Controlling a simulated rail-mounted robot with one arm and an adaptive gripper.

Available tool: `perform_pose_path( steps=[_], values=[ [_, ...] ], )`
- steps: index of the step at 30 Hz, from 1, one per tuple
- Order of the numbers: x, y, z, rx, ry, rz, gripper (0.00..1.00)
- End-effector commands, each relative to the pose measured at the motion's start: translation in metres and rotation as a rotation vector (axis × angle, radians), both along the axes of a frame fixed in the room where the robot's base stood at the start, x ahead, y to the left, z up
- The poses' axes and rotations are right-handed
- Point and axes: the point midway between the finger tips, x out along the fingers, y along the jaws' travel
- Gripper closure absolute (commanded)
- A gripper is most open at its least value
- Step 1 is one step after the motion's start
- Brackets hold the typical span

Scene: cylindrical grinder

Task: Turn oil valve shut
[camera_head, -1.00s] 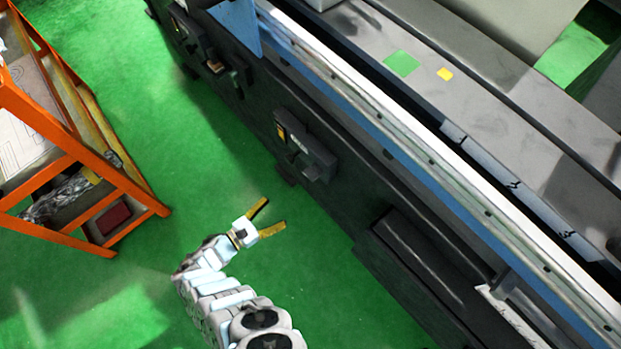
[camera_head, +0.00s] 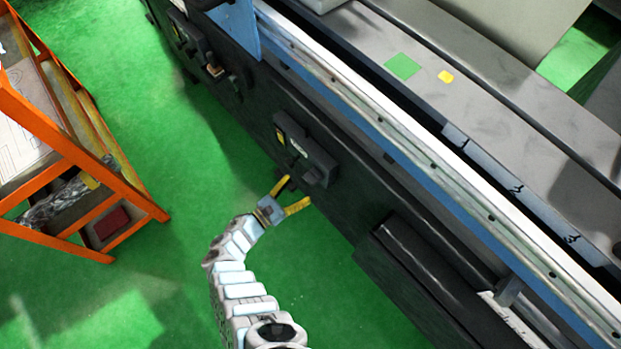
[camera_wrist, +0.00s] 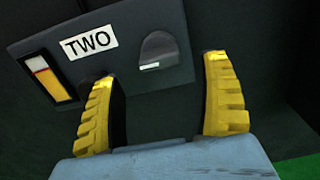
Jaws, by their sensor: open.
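A dark valve panel (camera_wrist: 120,50) fills the upper part of the wrist view. It bears a white label reading TWO (camera_wrist: 90,43), an orange-and-white sight gauge (camera_wrist: 48,78) and a dark grey valve handle (camera_wrist: 159,62). In the head view the panel (camera_head: 318,152) is on the side of the machine. My gripper (camera_head: 298,192) is open, with its yellow fingers just at the panel's lower edge. In the wrist view my gripper (camera_wrist: 158,72) has the handle between and slightly beyond its fingertips. I see no contact with the handle.
Another dark panel (camera_head: 213,68) sits further up the machine's side. A dark box-like ledge (camera_head: 420,265) juts out at the lower right. An orange shelf rack (camera_head: 80,150) stands at the left. Green floor (camera_head: 190,180) between is clear.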

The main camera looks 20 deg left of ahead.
Motion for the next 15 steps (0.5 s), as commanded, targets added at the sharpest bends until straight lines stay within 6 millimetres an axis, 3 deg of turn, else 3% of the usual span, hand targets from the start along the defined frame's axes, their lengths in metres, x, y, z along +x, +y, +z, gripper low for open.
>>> perform_pose_path(
  steps=[6, 15],
  values=[
    [0.031, -0.015, -0.002, 0.001, -0.002, -0.002, 0.22],
    [0.05, -0.023, -0.001, 0.001, 0.002, 0.001, 0.22]
  ],
)
